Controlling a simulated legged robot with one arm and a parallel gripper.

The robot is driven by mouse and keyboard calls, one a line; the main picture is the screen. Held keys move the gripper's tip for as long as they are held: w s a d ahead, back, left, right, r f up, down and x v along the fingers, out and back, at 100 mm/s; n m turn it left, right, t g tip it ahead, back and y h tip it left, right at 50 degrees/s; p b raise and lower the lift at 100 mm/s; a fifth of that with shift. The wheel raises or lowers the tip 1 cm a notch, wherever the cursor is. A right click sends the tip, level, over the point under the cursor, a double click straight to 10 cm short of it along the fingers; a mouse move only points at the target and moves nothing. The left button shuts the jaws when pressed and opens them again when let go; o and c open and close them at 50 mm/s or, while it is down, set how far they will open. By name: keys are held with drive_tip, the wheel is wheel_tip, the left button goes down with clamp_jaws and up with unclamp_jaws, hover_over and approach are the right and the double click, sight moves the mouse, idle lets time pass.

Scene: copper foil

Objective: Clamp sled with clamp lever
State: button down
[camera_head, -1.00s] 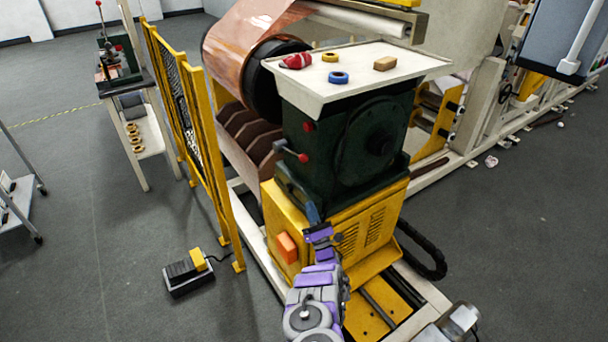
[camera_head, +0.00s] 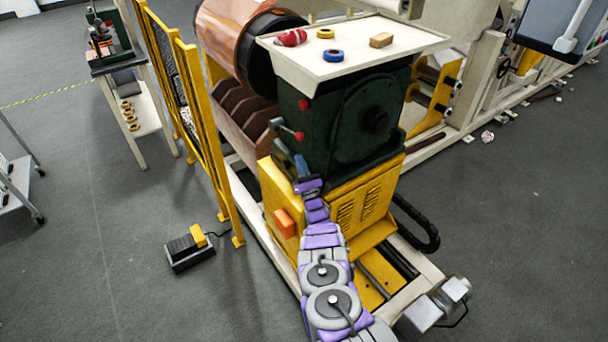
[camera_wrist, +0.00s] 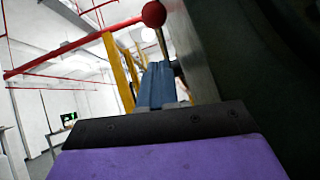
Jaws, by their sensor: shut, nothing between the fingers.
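The sled appears to be the yellow base (camera_head: 362,205) with the dark green housing (camera_head: 345,135) on it, standing over rails. A short lever with a red ball end (camera_head: 299,136) sticks out of the housing's left side; I cannot tell for sure that it is the clamp lever. A second red knob (camera_head: 304,104) sits above it. My gripper (camera_head: 301,163) is shut and empty beside the housing, just below the lever. In the wrist view the blue fingers of my gripper (camera_wrist: 158,84) point up toward a red ball (camera_wrist: 154,14) on a thin rod, apart from it.
A cream tray top (camera_head: 365,60) on the housing holds tape rolls and small items. A yellow mesh fence (camera_head: 190,110) stands to the left, with a foot pedal (camera_head: 190,248) on the floor. An orange box (camera_head: 285,222) juts from the base. A copper roll (camera_head: 228,35) is behind.

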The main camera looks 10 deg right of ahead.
drive_tip(key=shift+w+d+r+b, duration=0.1)
drive_tip(key=shift+w+r+b, duration=0.1)
drive_tip(key=shift+r, duration=0.55)
drive_tip(key=shift+w+d+r+b, duration=0.1)
drive_tip(key=shift+w+r+b, duration=0.1)
drive_tip(key=shift+r, duration=0.5)
drive_tip(key=shift+w+d+r+b, duration=0.1)
drive_tip(key=shift+w+r+b, duration=0.1)
drive_tip(key=shift+r, duration=0.55)
drive_tip(key=shift+r+p, duration=0.15)
drive_tip(key=shift+p, duration=0.3)
